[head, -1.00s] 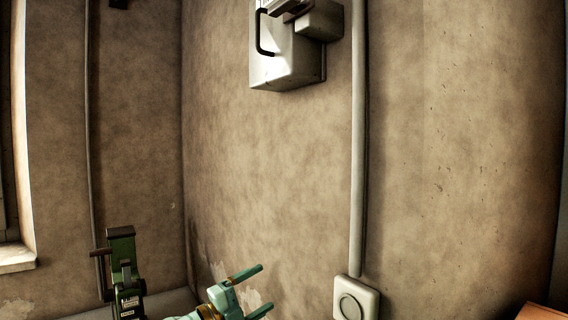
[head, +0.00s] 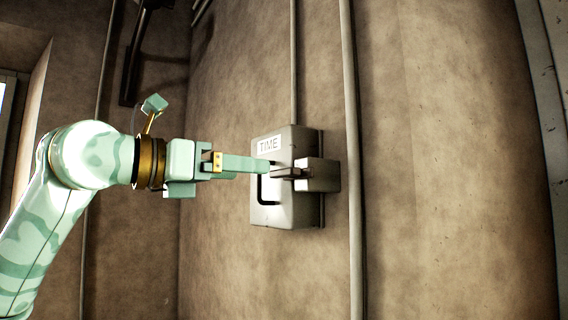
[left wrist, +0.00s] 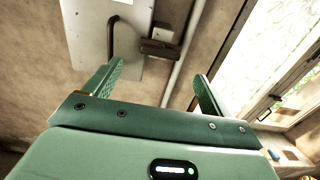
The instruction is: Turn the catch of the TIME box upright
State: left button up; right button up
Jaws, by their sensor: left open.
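The TIME box (head: 270,212) is a pale grey box on the wall, with a white TIME label and a black bent handle (head: 262,190). Its catch (head: 288,173) is a short brown bar at the box's right side, lying about level in the head view. The catch also shows in the left wrist view (left wrist: 160,48), beyond my fingers. My left gripper (head: 267,166) is open and points at the box from the left, fingertips close to the catch. The left wrist view shows nothing between its fingers (left wrist: 159,72); whether they touch the box I cannot tell. My right gripper is out of view.
Grey conduit pipes (head: 353,210) run up the wall, one just right of the box and one above it. A dark bracket-like fixture (head: 135,60) is at upper left. A bright window (left wrist: 275,55) shows in the left wrist view. The wall below the box is clear.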

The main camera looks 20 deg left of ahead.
aim_at(279, 172)
pick_arm(q)
jog(key=p+x, duration=0.3)
jog(key=x, duration=0.6)
jog(key=shift+w+d, duration=0.15)
jog(key=c, duration=0.7)
